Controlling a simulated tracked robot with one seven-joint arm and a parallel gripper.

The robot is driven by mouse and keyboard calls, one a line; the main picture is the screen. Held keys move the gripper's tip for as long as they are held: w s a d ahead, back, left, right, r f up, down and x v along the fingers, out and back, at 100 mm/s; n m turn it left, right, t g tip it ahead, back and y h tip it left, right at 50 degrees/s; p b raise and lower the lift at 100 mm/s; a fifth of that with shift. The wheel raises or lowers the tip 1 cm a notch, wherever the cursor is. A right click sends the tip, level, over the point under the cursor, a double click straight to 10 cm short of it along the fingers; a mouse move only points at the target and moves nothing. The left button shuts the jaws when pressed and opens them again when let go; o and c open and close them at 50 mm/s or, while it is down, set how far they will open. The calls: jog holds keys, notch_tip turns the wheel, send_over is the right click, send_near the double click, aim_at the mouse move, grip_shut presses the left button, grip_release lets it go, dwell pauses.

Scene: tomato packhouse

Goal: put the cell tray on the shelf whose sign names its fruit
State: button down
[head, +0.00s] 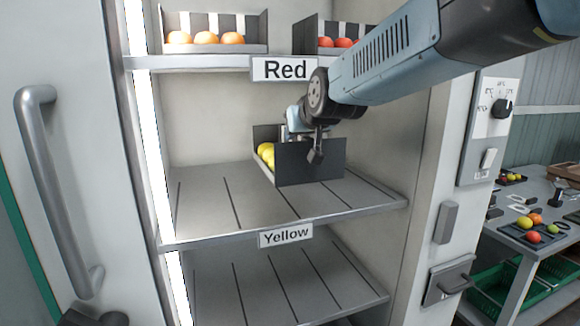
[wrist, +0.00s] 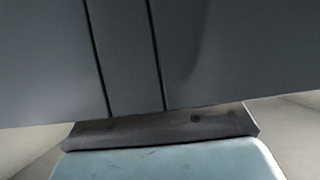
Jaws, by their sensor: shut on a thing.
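The cell tray (head: 295,168) is a dark grey box in the head view, inside the cabinet's middle bay. Yellow tomatoes (head: 267,154) show at its left; its tall near wall hides the rest of the inside. My gripper (head: 316,152) is shut on the tray from above at its near right side. The tray is over the middle shelf (head: 205,205), whose front edge bears a "Yellow" sign (head: 286,235). I cannot tell whether the tray touches the shelf. In the wrist view, a dark grey grooved surface fills the top; the fingers are not clear there.
The upper shelf (head: 200,62) has a "Red" sign (head: 285,68) and trays of orange (head: 205,38) and red tomatoes (head: 335,42). The middle shelf is bare around the tray. The lower shelf (head: 290,285) looks empty. Cabinet walls flank the bay; a table (head: 535,245) stands at right.

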jog(key=w+f, duration=0.4)
jog(key=w, duration=0.1)
jog(key=w+f, duration=0.2)
jog(key=shift+w+a+f, duration=0.1)
jog(key=shift+w, duration=0.15)
jog(key=shift+w+f, duration=0.55)
jog(key=shift+f, duration=1.65)
jog(key=c, duration=0.9)
grip_release()
